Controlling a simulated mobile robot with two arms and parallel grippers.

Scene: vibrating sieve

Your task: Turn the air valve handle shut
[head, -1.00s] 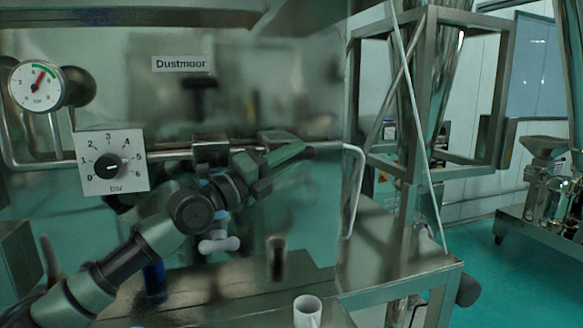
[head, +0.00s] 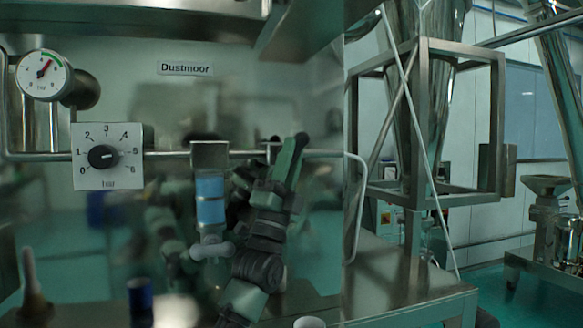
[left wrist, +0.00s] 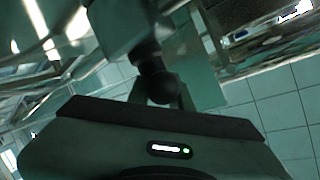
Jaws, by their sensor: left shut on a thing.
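In the left wrist view, my left gripper (left wrist: 160,98) is shut on the dark, rounded end of the air valve handle (left wrist: 156,74), which sits between the two fingers. The handle runs up to a larger grey-green body at the top of that view. In the head view, my left gripper (head: 276,152) is at the horizontal pipe (head: 330,153), right of the blue filter cup (head: 210,203). My arm and the gripper's green body cover most of the valve there, so the handle's angle is hard to tell. My right gripper is not in view.
A round pressure gauge (head: 43,75) and a regulator dial (head: 103,157) marked 0 to 6 are at left. A pale winged knob (head: 210,250) hangs under the filter cup. A steel frame (head: 424,120) stands at right. The shiny back panel mirrors my arm.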

